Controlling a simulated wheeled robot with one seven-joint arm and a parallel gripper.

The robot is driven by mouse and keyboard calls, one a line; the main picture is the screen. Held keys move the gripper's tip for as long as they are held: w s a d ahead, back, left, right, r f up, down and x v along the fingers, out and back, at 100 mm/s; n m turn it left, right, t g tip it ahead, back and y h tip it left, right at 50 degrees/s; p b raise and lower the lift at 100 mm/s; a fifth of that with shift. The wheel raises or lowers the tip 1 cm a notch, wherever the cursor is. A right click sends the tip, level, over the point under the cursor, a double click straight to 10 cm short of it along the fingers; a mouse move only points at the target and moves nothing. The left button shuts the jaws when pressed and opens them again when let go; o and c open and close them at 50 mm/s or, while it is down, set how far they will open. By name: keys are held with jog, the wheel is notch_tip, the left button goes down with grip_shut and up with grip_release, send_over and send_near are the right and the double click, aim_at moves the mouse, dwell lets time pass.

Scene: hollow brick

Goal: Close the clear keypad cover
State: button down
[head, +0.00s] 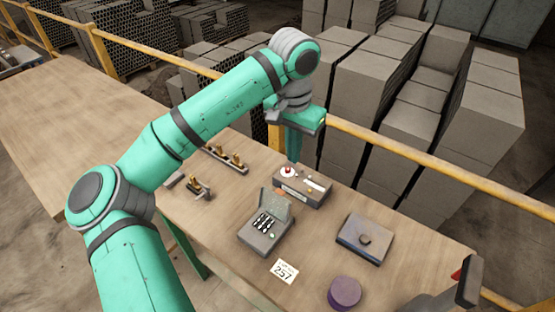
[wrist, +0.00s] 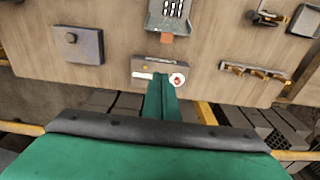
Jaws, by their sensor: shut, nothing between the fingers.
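The keypad (head: 262,236) is a grey box with black-and-white keys on the table. Its clear cover (head: 277,203) stands open, tilted up from the far side, with a small orange-brown tab on its edge. In the wrist view the keypad (wrist: 172,10) is cut by the top edge, and the tab (wrist: 167,39) shows below it. My gripper (head: 293,155) is shut and empty, pointing down beyond the cover, above the far side of the grey control box. In the wrist view my gripper (wrist: 160,82) is in front of that box, apart from the cover.
The grey control box (head: 302,186) with a red button stands just behind the keypad. A grey block with a dark knob (head: 365,238) and a purple round thing (head: 344,293) lie to the right. A "257" card (head: 283,271) lies in front. Brass fittings (head: 225,158) stand left. A yellow rail (head: 440,180) runs behind.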

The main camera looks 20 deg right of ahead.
send_over(276, 204)
jog(key=w+d, duration=0.3)
notch_tip(276, 204, down, 9)
jog(key=shift+d, duration=0.1)
dwell(0.4)
